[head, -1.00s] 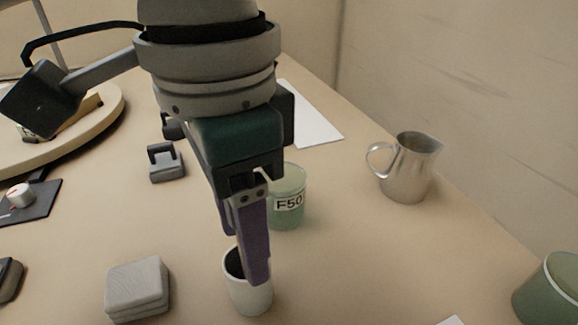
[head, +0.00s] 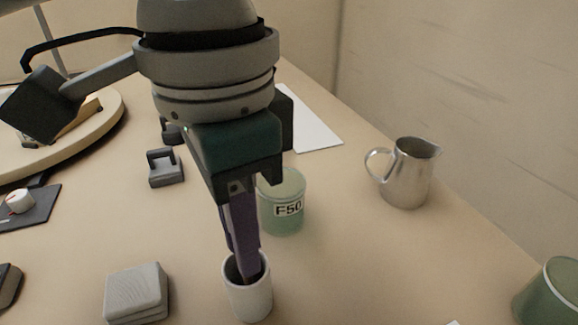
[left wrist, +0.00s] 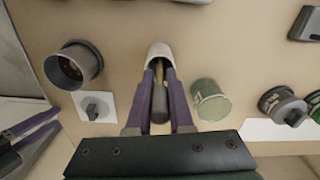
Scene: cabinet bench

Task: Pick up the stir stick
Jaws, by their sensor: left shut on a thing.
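My left gripper (head: 248,278) points down, with its purple fingertips inside the mouth of a white cup (head: 250,301). The cup stands upright and also shows in the left wrist view (left wrist: 160,50). In that view a thin tan stick (left wrist: 158,73), seemingly the stir stick, lies between the fingertips, and my left gripper is shut on it. A dark grey rounded piece lies between the fingers too. In the head view the stick is hidden by the fingers and cup wall. My right gripper (left wrist: 38,127) shows at the left wrist view's edge; its opening is unclear.
A green glass with a label (head: 283,208) stands close behind the cup. A steel pitcher (head: 407,172) stands to the right, and a green container (head: 550,292) at the lower right. A grey block (head: 136,291) lies left of the cup.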

